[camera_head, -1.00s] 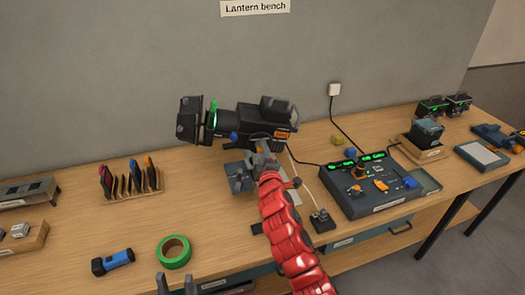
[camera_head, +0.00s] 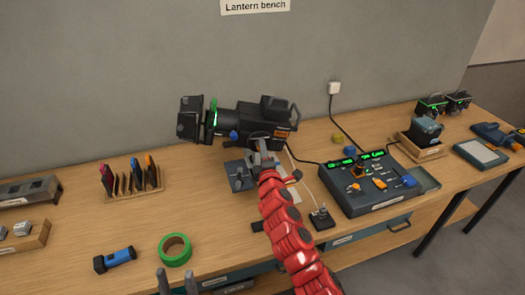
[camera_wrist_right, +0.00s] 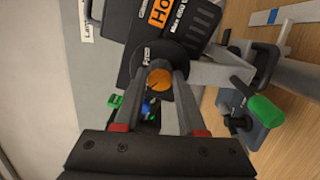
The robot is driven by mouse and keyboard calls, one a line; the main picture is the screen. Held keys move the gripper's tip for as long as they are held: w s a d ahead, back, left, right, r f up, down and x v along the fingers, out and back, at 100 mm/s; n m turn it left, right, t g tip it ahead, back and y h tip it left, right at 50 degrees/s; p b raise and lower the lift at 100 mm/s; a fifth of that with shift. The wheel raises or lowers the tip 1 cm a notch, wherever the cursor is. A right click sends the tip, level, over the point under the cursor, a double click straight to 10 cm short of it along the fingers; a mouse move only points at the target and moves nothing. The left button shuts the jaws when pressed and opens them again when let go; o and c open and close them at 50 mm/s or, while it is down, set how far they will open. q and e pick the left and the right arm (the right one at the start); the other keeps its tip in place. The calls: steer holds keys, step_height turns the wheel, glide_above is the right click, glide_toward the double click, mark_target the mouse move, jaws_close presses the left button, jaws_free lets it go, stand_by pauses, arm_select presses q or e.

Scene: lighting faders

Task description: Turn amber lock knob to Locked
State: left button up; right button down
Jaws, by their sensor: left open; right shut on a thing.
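The amber knob (camera_wrist_right: 159,80) sits on a round black dial with small white lettering on the lantern's side, in the right wrist view. My right gripper (camera_wrist_right: 160,76) is shut on it, one finger on each side. The black lantern (camera_head: 252,117) stands on the bench in the head view. There my right gripper (camera_head: 261,150) is at its underside, and the knob is hidden. The dial's lettering is too small to read surely. My left gripper (camera_head: 177,281) is open and empty at the bottom edge of the head view.
A green-handled lever (camera_wrist_right: 266,111) is right of the knob in the wrist view. The fader console (camera_head: 365,185) is to the right, with a small black box (camera_head: 321,218) and cable nearby. Green tape (camera_head: 174,250) and a blue flashlight (camera_head: 114,260) lie at the front left.

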steer(key=shift+f, duration=0.1)
steer(key=c, duration=0.5)
jaws_free()
steer(key=s+d+b, duration=0.2)
steer(key=s+b, duration=0.3)
steer(key=s, duration=1.2)
steer(key=shift+s+d, duration=0.15)
steer(key=shift+d, duration=0.15)
